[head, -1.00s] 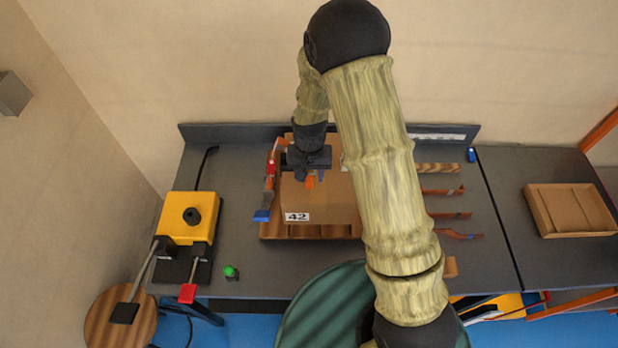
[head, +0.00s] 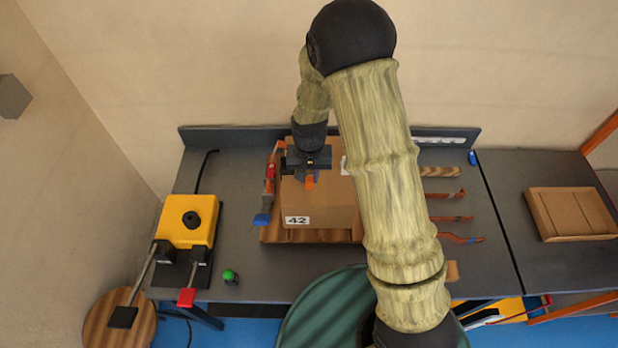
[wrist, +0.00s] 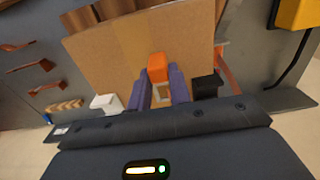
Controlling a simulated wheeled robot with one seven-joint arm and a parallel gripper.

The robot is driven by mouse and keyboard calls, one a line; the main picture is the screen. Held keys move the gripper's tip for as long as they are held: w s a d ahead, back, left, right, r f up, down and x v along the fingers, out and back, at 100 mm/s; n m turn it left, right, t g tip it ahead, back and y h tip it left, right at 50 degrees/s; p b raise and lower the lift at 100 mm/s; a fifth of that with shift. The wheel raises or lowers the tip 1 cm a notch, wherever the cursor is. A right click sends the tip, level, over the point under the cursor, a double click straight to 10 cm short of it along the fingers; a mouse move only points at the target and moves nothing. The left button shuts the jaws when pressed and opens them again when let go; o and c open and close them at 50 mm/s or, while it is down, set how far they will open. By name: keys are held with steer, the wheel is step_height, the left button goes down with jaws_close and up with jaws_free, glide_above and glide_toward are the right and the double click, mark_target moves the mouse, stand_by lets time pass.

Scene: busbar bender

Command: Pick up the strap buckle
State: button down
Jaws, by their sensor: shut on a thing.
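The strap buckle, which I take to be the orange piece (wrist: 157,67), shows at my gripper's fingertips over the cardboard box. In the head view the orange piece (head: 309,183) hangs just below the jaws. My gripper (wrist: 161,92) has two purple-blue fingers closed on it. A small pale square shape shows between the fingers. In the head view my gripper (head: 310,174) is over the box's top. Whether the piece still touches the box is hard to tell.
The cardboard box (head: 318,205), labelled 42, sits on a wooden base. A white piece (wrist: 107,103) and a black piece (wrist: 207,85) are near the fingers. A yellow bender (head: 188,220) stands left; copper strips (head: 450,218) lie right.

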mark_target(310, 176)
step_height(310, 176, up, 9)
steer(key=shift+f+b, duration=0.1)
steer(key=shift+b, duration=1.05)
steer(key=shift+a, duration=0.15)
